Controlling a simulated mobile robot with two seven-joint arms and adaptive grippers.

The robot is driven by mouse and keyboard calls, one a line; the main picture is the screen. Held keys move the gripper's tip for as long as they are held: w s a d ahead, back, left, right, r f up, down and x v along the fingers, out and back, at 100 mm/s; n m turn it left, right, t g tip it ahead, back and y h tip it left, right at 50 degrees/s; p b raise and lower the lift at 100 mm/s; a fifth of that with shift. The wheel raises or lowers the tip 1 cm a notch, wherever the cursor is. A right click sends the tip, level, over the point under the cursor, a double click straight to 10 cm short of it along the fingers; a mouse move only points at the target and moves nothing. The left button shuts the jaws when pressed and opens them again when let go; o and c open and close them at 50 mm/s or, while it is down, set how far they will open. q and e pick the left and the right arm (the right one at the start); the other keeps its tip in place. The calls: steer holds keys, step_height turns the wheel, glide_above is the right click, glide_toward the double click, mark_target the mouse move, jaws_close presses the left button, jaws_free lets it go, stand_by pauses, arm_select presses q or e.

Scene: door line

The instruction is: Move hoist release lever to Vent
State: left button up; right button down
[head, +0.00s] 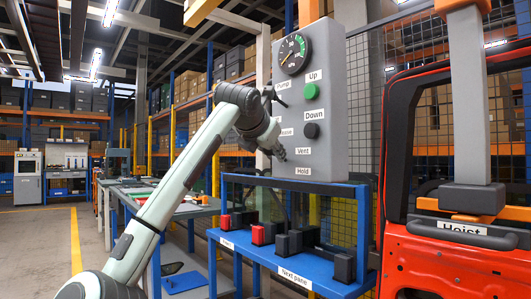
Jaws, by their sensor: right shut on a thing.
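A grey control panel (335,95) stands right of centre. It carries a partly covered label (287,132) ending in "ease", a Vent label (304,151) and, below that, a Hold label (303,171). My right gripper (281,153) is at the panel's lower left, just left of the Vent label. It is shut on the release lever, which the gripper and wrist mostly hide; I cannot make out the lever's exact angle. My left gripper is not in view.
A round gauge (293,54), green Up button (311,91) and black Down button (311,130) sit on the panel. A blue rack (262,252) with dark and red blocks stands below. A red door (440,262) hangs at the right from the hoist. Open floor lies left.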

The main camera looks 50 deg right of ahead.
steer(key=c, duration=1.1)
jaws_free()
steer(key=v, duration=1.2)
steer(key=shift+s, duration=0.1)
